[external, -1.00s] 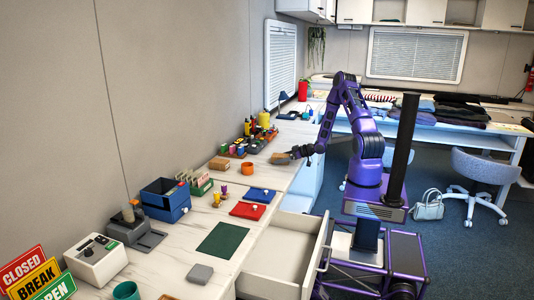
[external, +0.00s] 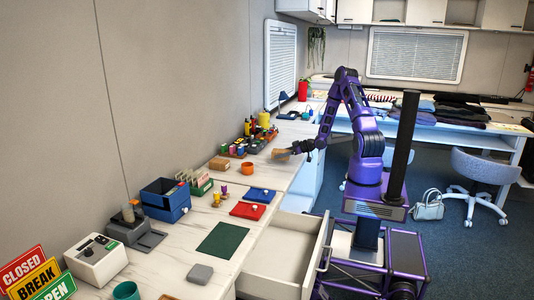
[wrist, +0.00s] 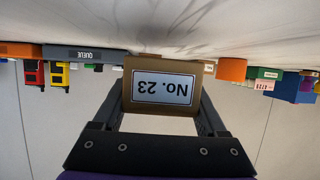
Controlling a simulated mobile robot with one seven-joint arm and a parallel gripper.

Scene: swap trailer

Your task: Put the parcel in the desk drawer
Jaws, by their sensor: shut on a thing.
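My gripper (external: 292,151) is shut on a small brown parcel (external: 281,154) above the right edge of the white desk. In the wrist view, the parcel (wrist: 128,88) sits between the two fingers, and its white label reads "No. 23" upside down. The open desk drawer (external: 318,252) is at the lower middle of the external view, pulled out beside my base. Its pale inside looks empty where it shows. The drawer is nearer the camera than my gripper.
The desk (external: 187,240) holds a brown box (external: 219,163), an orange cup (external: 248,169), a red cloth (external: 248,211), a blue cloth (external: 260,195) and a dark green mat (external: 222,238). A rack of coloured items (external: 247,147) stands behind. The desk's right edge lies between gripper and drawer.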

